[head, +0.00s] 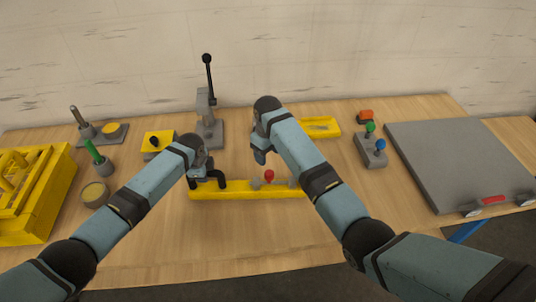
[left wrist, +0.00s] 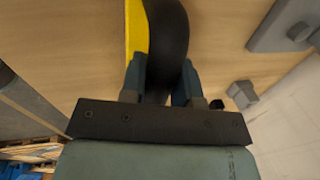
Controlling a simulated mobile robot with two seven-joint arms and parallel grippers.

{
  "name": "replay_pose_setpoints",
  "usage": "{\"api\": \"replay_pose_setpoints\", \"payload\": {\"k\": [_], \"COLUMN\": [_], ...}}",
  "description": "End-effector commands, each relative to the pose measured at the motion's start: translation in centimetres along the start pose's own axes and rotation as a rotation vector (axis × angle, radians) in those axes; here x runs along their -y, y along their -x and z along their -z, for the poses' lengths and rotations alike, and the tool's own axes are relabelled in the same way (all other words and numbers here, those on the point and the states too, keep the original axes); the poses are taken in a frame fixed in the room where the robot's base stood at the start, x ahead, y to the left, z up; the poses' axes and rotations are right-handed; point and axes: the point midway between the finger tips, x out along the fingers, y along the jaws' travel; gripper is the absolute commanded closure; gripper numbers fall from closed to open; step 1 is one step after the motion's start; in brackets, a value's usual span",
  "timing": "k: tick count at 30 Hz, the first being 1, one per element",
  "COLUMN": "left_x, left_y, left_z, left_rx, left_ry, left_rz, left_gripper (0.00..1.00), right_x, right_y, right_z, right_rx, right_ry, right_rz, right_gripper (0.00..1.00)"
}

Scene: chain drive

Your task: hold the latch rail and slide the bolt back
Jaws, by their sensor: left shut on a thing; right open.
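The yellow latch rail (head: 240,190) lies on the wooden table in front of me. A black curved handle (head: 221,178) stands at its left end. My left gripper (head: 197,178) is shut on this handle, and the left wrist view shows the black handle (left wrist: 166,40) between the two fingers. A bolt with a red knob (head: 269,175) sits on the rail to the right, between grey blocks. My right gripper (head: 260,155) is open and empty, above and behind the red knob. My right forearm hides the rail's right end.
A grey lever press (head: 208,125) stands behind the rail. A yellow crate (head: 40,200) stands at the far left.

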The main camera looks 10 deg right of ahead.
Motion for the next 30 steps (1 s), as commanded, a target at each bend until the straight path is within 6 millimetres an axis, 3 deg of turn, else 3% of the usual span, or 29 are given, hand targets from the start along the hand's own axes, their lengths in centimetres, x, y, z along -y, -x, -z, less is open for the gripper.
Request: {"api": "replay_pose_setpoints", "payload": {"k": [3, 4, 8, 19, 23, 30], "left_x": [0.0, 0.0, 0.0, 0.0, 0.0, 0.1], "left_y": [0.0, 0.0, 0.0, 0.7, 2.7, 7.9], "left_z": [-0.1, -0.1, -0.1, -0.1, -0.1, -0.1], "left_rx": [0.001, 0.001, 0.001, 0.001, 0.0, 0.0], "left_ry": [0.001, 0.001, 0.001, 0.0, 0.0, -0.001], "left_rz": [0.001, 0.0, 0.0, 0.001, 0.003, 0.004], "left_gripper": [1.0, 0.69, 0.41, 0.41, 0.41, 0.41], "right_x": [0.0, 0.0, 0.0, 0.0, 0.0, 0.0], "right_y": [0.0, 0.0, 0.0, 0.0, 0.0, 0.0], "right_z": [0.0, 0.0, 0.0, 0.0, 0.0, 0.0], "right_rx": [0.0, 0.0, 0.0, 0.0, 0.0, 0.0], "right_ry": [0.0, 0.0, 0.0, 0.0, 0.0, 0.0], "right_rz": [0.0, 0.0, 0.0, 0.0, 0.0, 0.0], "right_gripper": [0.4, 0.4, 0.4, 0.4, 0.4, 0.4]}}
